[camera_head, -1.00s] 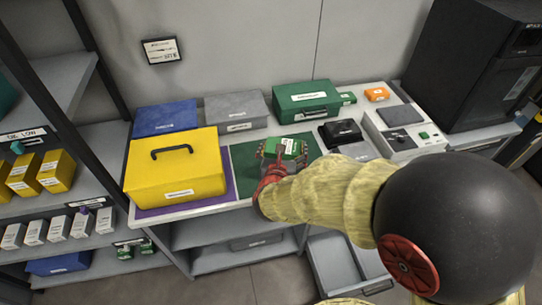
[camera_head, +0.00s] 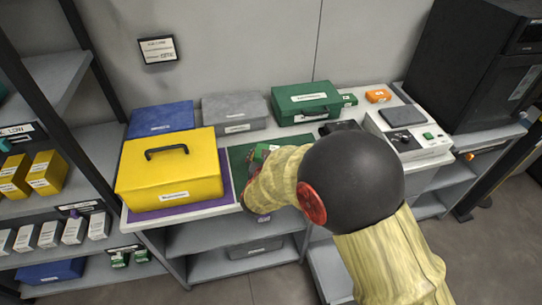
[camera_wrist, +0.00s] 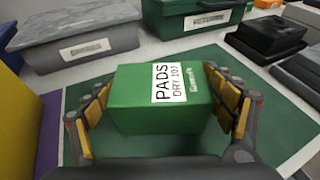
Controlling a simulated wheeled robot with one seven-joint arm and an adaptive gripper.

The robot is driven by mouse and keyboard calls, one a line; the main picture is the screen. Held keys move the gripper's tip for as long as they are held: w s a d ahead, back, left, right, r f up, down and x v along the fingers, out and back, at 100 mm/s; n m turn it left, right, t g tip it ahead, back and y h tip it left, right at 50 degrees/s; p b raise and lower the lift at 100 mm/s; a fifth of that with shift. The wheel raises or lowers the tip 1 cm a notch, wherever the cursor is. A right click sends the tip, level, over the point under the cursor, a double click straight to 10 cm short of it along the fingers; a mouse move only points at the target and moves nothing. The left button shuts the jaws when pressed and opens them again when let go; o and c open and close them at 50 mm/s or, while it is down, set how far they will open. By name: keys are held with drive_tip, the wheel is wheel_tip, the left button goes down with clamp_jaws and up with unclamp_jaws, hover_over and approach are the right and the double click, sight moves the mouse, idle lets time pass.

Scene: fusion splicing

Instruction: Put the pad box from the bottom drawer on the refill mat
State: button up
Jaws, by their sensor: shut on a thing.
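The green pad box (camera_wrist: 150,118), labelled "PADS DRY", sits between the fingers of my gripper (camera_wrist: 160,100) in the wrist view. My gripper is shut on its two sides. The box is over the dark green refill mat (camera_wrist: 272,120), which spreads around it; I cannot tell whether its underside touches the mat. In the head view my arm hides most of the gripper, and only a bit of the box (camera_head: 259,153) shows. The mat (camera_head: 238,160) shows left of it. An open drawer (camera_head: 326,268) low under the bench is partly hidden by my arm.
A yellow case (camera_head: 170,175) on a purple mat stands left of the green mat. Blue (camera_head: 162,119), grey (camera_head: 235,112) and green (camera_head: 305,102) cases line the back. A black device (camera_head: 340,127) and a white splicer-like unit (camera_head: 410,130) stand to the right.

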drive_tip(key=shift+r, duration=0.2)
drive_tip(key=shift+f, duration=0.15)
drive_tip(key=o, duration=0.7)
drive_tip(key=shift+f, duration=0.1)
drive_tip(key=o, duration=0.5)
